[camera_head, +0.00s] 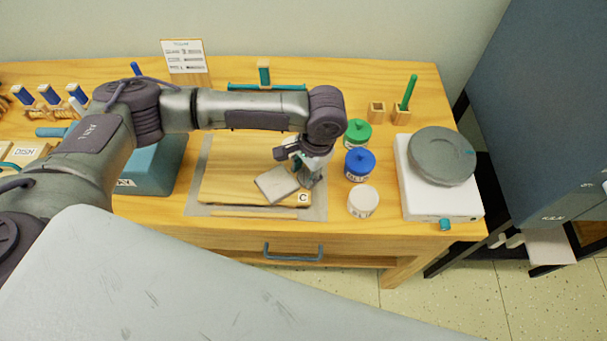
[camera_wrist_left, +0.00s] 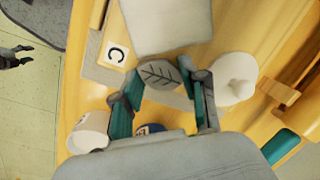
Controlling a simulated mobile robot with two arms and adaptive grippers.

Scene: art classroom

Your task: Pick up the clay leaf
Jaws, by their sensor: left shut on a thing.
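The clay leaf (camera_wrist_left: 158,75) is grey with dark veins and lies between the fingertips of my left gripper (camera_wrist_left: 166,80) in the left wrist view. The gripper is shut on it. In the head view my left gripper (camera_head: 306,172) is over the right part of a wooden board (camera_head: 228,182) marked C, beside a pale square slab (camera_head: 277,184). The leaf is hard to make out there, mostly hidden by the gripper. A dark gripper-like shape, perhaps my right gripper (camera_wrist_left: 16,57), shows at the left edge of the wrist view; its jaws are unclear.
Jars with green (camera_head: 357,133), blue (camera_head: 360,164) and white (camera_head: 363,201) tops stand close to the right of the gripper. A white-based turntable (camera_head: 442,157) is further right. A blue-grey box (camera_head: 155,170) is left of the board. A label card (camera_head: 186,56) stands behind.

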